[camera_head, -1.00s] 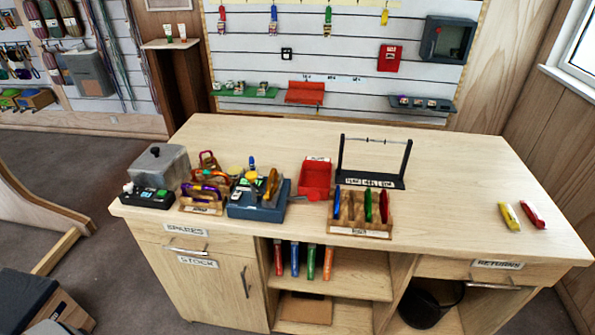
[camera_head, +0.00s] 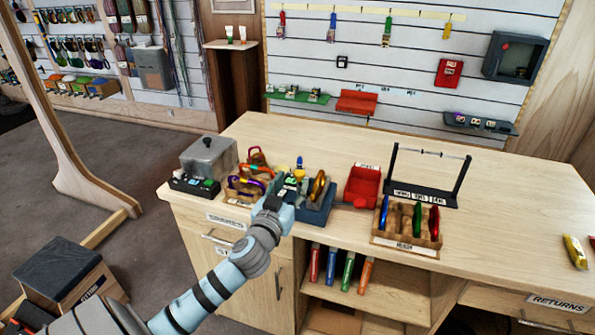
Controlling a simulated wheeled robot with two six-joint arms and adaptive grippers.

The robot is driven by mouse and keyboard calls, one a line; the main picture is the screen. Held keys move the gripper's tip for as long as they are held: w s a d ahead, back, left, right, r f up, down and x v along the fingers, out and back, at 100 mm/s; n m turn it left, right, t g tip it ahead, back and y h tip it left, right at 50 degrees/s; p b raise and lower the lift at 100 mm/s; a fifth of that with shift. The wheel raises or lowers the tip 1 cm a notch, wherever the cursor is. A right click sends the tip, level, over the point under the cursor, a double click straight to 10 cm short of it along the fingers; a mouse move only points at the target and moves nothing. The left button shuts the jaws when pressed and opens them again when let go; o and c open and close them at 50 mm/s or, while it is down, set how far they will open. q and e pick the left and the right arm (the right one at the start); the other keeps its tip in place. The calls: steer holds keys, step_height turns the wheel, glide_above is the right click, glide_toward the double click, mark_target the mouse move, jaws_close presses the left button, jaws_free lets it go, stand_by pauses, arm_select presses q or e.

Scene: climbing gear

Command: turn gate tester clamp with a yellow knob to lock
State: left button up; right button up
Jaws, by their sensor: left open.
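The gate tester (camera_head: 317,212) is a blue block near the front edge of the bench, left of the middle. A gold carabiner (camera_head: 318,187) stands upright on it. A small yellow knob (camera_head: 299,173) shows on its far left part, close to a blue upright piece. My left gripper (camera_head: 286,190) is over the tester's front left part, open, with its fingers pointing away from me and mostly hidden by its own wrist. It covers part of the tester; I cannot tell whether it touches it. My right gripper is not in view.
The bench's right part is mostly clear.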

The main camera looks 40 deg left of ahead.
mark_target(297, 175)
arm_select(q)
steer(key=x, duration=0.6)
